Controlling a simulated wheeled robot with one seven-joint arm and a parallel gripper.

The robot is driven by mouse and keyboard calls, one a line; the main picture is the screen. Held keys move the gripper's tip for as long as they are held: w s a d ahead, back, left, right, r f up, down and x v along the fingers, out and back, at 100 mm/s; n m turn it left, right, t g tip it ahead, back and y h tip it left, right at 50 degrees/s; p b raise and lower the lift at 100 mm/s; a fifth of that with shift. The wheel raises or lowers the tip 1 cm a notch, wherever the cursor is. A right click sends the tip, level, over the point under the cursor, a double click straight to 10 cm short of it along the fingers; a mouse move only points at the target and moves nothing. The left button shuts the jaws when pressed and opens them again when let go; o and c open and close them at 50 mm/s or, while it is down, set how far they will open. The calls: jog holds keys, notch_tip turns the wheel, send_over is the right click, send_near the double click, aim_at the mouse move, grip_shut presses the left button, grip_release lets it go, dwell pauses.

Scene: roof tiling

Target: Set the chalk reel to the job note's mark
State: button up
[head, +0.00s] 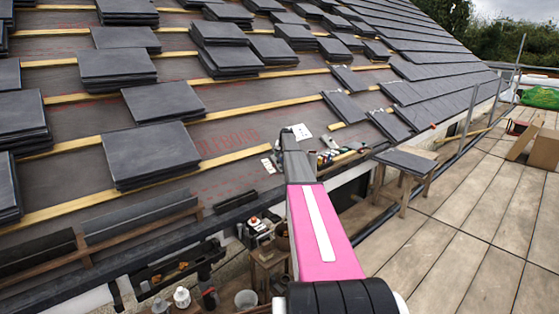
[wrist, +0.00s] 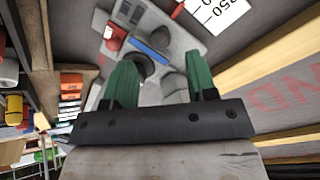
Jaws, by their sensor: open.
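My gripper (wrist: 162,72) is open, its two green fingers apart and nothing seen held between them. Beyond them lies a grey panel (wrist: 185,40) bearing a red part (wrist: 115,38), a blue bar (wrist: 151,50) and rounded grey shapes. A dark round part (wrist: 145,68) shows beside the left finger, partly hidden. I cannot tell which of these is the chalk reel. A white card (wrist: 220,12) with large numbers and line marks is cut off at the top; a small red piece is beside it.
Stacks of dark slates (head: 151,154) stand on the battened roof at left. Tools and small items (head: 340,156) lie right of my arm. A slate-topped stand (head: 406,162) and a scaffold rail edge the walkway. The plank deck (head: 470,225) at right is mostly clear.

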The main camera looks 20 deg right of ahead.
jog(key=v, duration=0.6)
jog(key=s+a+f+n+g, duration=0.1)
jog(key=s+a+f, duration=0.2)
jog(key=s+a, duration=0.5)
jog(key=s+a+f, duration=0.4)
jog(key=s+a, duration=0.3)
jog(key=s, duration=0.2)
jog(key=s+a+f+n+g, duration=0.1)
jog(key=s+a, duration=0.6)
jog(key=s, duration=0.9)
jog(key=s+a+f+n+g, duration=0.1)
jog(key=s+a, duration=0.6)
jog(key=s, duration=0.8)
jog(key=s+a+f+n+g, duration=0.2)
jog(key=s+a, duration=0.5)
jog(key=s, duration=0.9)
jog(key=shift+s+a+f+h, duration=0.3)
jog(key=shift+s+f, duration=0.1)
jog(key=shift+f, duration=0.5)
